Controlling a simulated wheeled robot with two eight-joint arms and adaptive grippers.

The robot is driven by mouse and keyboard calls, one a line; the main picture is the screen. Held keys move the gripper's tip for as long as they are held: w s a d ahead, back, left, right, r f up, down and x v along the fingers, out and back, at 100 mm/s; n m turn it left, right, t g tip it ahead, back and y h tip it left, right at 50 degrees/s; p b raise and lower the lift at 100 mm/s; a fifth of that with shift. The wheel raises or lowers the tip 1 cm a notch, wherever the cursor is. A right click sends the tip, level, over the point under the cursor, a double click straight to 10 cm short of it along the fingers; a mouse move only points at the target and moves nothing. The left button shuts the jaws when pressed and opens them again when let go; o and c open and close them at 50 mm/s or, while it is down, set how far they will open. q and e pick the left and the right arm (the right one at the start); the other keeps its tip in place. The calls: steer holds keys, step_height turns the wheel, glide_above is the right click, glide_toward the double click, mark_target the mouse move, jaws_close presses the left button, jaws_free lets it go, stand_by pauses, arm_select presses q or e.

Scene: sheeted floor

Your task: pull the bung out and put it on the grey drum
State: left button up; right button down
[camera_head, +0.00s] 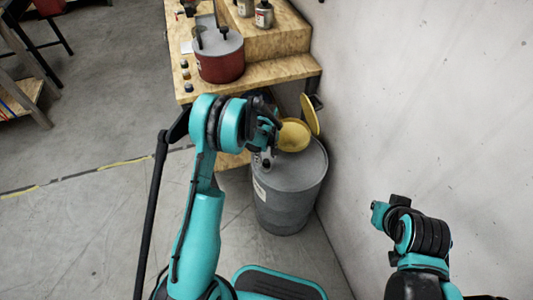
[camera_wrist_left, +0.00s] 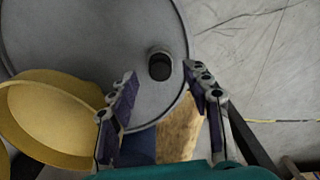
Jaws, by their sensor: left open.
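The grey drum (camera_head: 290,205) stands on the floor beside the wall. In the left wrist view its flat grey top (camera_wrist_left: 85,35) fills the upper left. The bung (camera_wrist_left: 160,68) is a short dark-topped cylinder in a pale collar near the drum top's edge. My left gripper (camera_wrist_left: 160,76) is open, with its fingertips on either side of the bung in that view; I see no contact. In the head view the left gripper (camera_head: 268,142) hangs over the drum's near-left rim and partly hides that area. My right gripper (camera_head: 380,212) is at the right, away from the drum; its jaws are unclear.
A yellow funnel (camera_head: 294,135) with a raised yellow lid (camera_head: 310,114) sits on the drum beside my left gripper. A wooden bench (camera_head: 285,68) behind carries a red pot (camera_head: 220,65) and bottles. The wall (camera_head: 430,110) is close on the right.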

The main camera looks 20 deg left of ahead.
mark_target(267, 161)
arm_select(q)
steer(key=shift+f+b, duration=0.35)
steer(key=shift+f, duration=1.05)
jaws_close()
steer(key=shift+r, duration=0.25)
steer(key=shift+r+p, duration=1.35)
steer(key=shift+r, duration=0.95)
steer(key=shift+r+p, duration=1)
steer(key=shift+r, duration=1)
